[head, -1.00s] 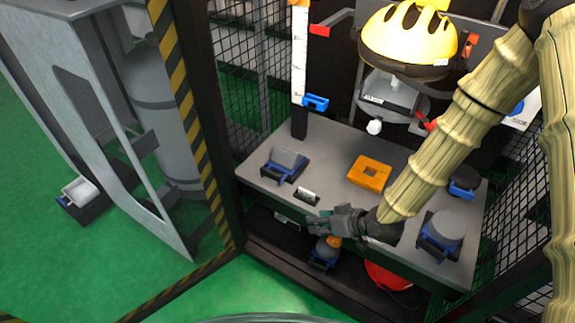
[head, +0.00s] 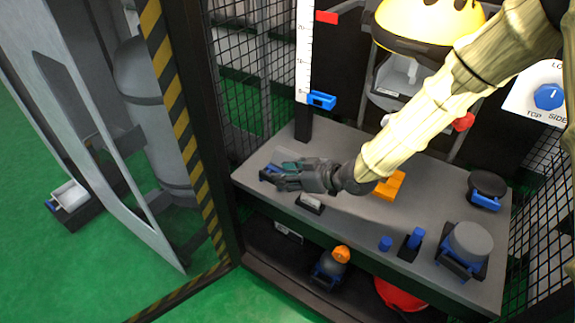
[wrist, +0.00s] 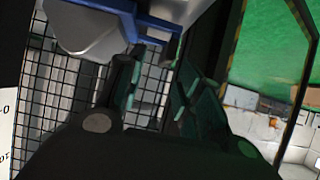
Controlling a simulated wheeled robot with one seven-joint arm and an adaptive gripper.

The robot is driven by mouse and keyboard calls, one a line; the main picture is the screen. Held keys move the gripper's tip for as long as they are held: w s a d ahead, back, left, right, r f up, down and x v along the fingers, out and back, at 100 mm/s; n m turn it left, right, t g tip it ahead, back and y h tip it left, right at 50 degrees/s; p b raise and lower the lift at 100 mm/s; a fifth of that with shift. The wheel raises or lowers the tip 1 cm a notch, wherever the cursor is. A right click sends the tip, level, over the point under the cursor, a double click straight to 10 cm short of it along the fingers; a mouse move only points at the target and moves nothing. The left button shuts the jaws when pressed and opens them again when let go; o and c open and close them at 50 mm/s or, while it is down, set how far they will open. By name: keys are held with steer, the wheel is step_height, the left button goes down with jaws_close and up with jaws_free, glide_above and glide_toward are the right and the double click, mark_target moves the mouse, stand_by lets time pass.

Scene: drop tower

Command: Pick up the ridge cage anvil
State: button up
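The ridge cage anvil, a grey ridged block in a blue and black holder, sits on the left part of the grey table. In the head view my gripper covers most of it, and only a bit of blue (head: 271,168) shows. In the wrist view its grey body (wrist: 95,22) and blue holder are at the top, beyond the fingers. My gripper (head: 268,178) points left, at or just above the anvil. In the wrist view its teal-padded fingers (wrist: 156,90) are apart, with nothing seen between them. Whether they touch the anvil cannot be told.
The grey table (head: 340,222) also holds an orange block (head: 390,186), a small label stand (head: 309,203), a black disc piece (head: 487,186) and a grey cylinder (head: 469,243). A striped post (head: 172,90) and mesh bound the left side.

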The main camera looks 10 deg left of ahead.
steer(key=shift+s+b+x, duration=0.15)
steer(key=shift+b+x, duration=0.35)
steer(key=shift+x, duration=1.1)
steer(key=shift+s+b+x, duration=0.15)
steer(key=shift+b+x, duration=0.35)
steer(key=shift+x, duration=1.05)
steer(key=shift+a+r, duration=0.15)
jaws_close()
